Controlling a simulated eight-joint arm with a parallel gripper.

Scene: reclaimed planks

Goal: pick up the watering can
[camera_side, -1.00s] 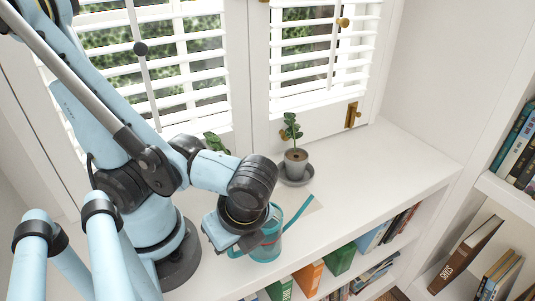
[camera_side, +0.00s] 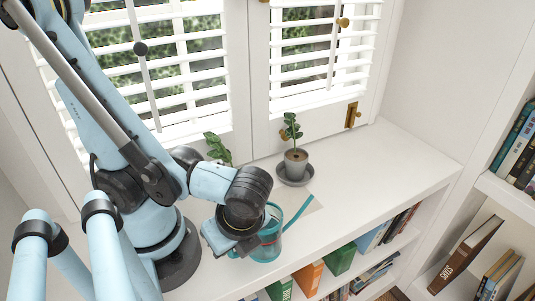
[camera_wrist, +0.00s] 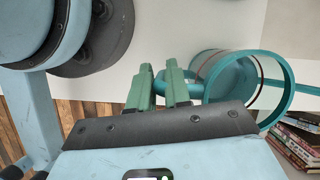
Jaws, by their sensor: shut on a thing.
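The teal watering can (camera_side: 272,248) is on the white shelf top near its front edge, with its spout pointing right. I cannot tell whether it is lifted off the surface. In the wrist view the can (camera_wrist: 232,78) is to the right of my gripper (camera_wrist: 160,78), its open top and handle showing. My gripper has green fingers and is shut on the can's handle at the left side of the can. In the side view my wrist hides the fingers and part of the can.
A potted plant (camera_side: 296,162) on a grey saucer stands behind the can, near the window. Another plant (camera_side: 218,148) shows partly behind my arm. Books (camera_side: 341,259) fill the shelf below the front edge. The right part of the top is clear.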

